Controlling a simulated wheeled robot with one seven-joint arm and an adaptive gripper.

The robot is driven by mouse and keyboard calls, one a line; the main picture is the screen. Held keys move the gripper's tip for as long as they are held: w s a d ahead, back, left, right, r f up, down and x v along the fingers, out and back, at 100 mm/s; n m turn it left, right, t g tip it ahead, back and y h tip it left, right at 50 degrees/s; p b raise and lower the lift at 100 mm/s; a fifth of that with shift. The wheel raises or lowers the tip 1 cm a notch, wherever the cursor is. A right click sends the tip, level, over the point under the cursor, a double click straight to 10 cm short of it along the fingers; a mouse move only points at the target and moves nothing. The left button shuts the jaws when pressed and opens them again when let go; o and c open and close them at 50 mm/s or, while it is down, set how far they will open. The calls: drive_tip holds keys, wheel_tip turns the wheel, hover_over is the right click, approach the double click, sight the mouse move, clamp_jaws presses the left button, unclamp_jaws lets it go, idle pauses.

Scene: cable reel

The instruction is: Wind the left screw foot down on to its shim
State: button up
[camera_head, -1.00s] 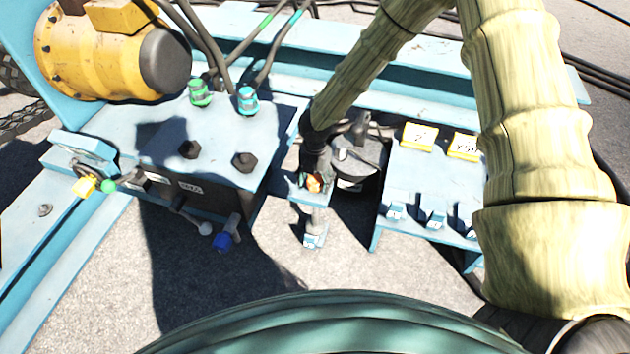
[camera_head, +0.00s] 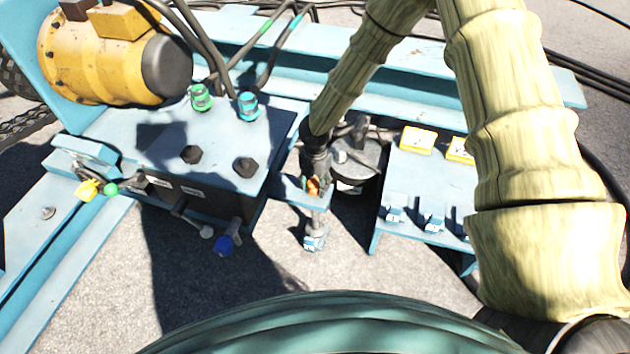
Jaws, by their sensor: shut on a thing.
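The left screw foot shows as a grey upright stem (camera_head: 316,222) below a small blue bracket (camera_head: 290,186). Its lower end is at a small pale blue and white block (camera_head: 314,243) near the ground, which looks like the shim. I cannot tell whether foot and shim touch. An orange part (camera_head: 313,187) sits at the top of the screw. My gripper (camera_head: 314,180) comes down from above and is shut on this orange top. Its fingers are small and dark here, and they partly hide the grip.
A blue shelf (camera_head: 410,185) with small blocks and yellow tags (camera_head: 418,140) stands to the right. A dark round part (camera_head: 358,160) is close behind my gripper. A blue-topped box (camera_head: 215,150) with levers (camera_head: 190,222) stands left. Open ground (camera_head: 270,275) lies in front.

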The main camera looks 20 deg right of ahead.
drive_tip(key=m+p, duration=0.6)
drive_tip(key=shift+r, duration=0.25)
drive_tip(key=m+p, duration=0.4)
drive_tip(key=m, duration=0.2)
drive_tip(key=shift+a+f+m, duration=0.1)
drive_tip(key=shift+m, duration=0.2)
drive_tip(key=m+p, duration=0.2)
drive_tip(key=m, duration=0.1)
drive_tip(key=shift+m, duration=0.3)
drive_tip(key=m+p, duration=0.1)
drive_tip(key=m, duration=0.2)
drive_tip(key=shift+m, duration=0.3)
drive_tip(key=m+p, duration=0.2)
drive_tip(key=m, duration=0.4)
drive_tip(key=shift+f, duration=0.1)
drive_tip(key=shift+m, duration=0.3)
drive_tip(key=o, duration=1)
drive_tip(key=shift+c, duration=0.2)
